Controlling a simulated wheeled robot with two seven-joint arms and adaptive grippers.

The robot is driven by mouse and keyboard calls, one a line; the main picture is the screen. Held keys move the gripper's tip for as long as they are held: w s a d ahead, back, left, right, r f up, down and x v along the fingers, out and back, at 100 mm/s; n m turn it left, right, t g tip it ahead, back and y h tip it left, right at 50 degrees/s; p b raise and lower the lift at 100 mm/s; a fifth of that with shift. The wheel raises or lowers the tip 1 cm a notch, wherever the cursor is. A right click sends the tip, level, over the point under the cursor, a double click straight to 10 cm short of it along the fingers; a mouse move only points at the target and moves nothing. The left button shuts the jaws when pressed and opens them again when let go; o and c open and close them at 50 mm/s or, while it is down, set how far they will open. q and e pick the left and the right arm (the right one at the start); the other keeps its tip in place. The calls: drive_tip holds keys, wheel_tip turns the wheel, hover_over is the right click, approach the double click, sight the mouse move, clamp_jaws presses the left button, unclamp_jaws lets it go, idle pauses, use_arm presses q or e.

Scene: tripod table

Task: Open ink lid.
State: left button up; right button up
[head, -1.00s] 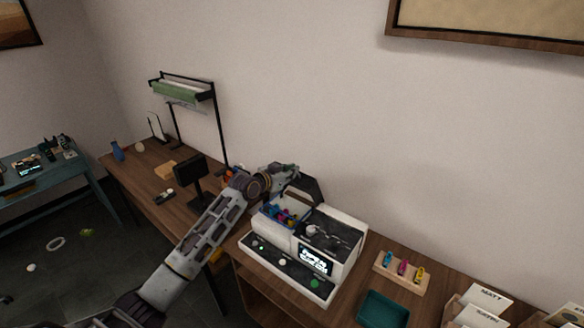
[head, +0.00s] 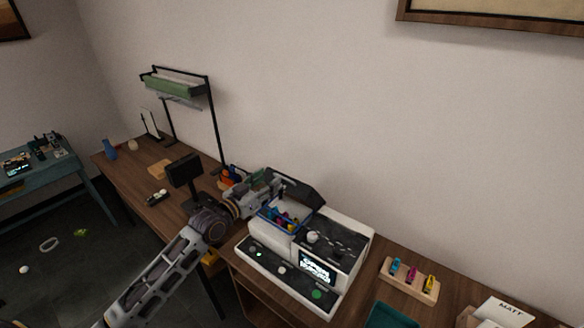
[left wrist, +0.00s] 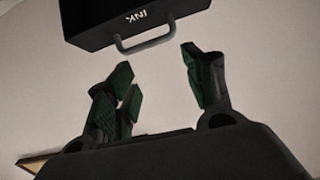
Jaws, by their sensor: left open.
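The dark ink lid (head: 297,186) stands tilted up at the back left of the white printer (head: 345,262). In the left wrist view the lid (left wrist: 110,18) shows its upside-down "INK" label and a grey bar handle (left wrist: 146,42). Below the raised lid, a blue-rimmed bay (head: 283,219) holds several coloured cartridges. My left gripper (head: 268,184) is left of the lid in the head view. In the left wrist view its fingers (left wrist: 160,84) are open and empty, apart from the handle. My right gripper is not in view.
A black screen on a stand (head: 185,170) is left of my left arm. A wooden holder with coloured pieces (head: 411,283) and a teal tray (head: 390,317) lie right of the printer. A tall black rack (head: 213,120) stands behind on the desk.

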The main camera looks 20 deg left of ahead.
use_arm(q)
drive_tip(key=shift+o, duration=0.6)
drive_tip(key=v, duration=0.4)
drive_tip(key=shift+d+f, duration=0.1)
drive_tip(key=p, duration=0.2)
hover_over(293, 190)
drive_tip(key=w+a, duration=0.3)
drive_tip(key=w, duration=0.2)
drive_tip(key=shift+s+d+f, duration=0.15)
drive_tip(key=shift+d+f, duration=0.1)
drive_tip(key=shift+f, duration=0.1)
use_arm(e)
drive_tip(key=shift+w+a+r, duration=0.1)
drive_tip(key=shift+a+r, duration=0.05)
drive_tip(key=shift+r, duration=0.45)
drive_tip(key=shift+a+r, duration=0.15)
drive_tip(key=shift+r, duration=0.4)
use_arm(q)
clamp_jaws()
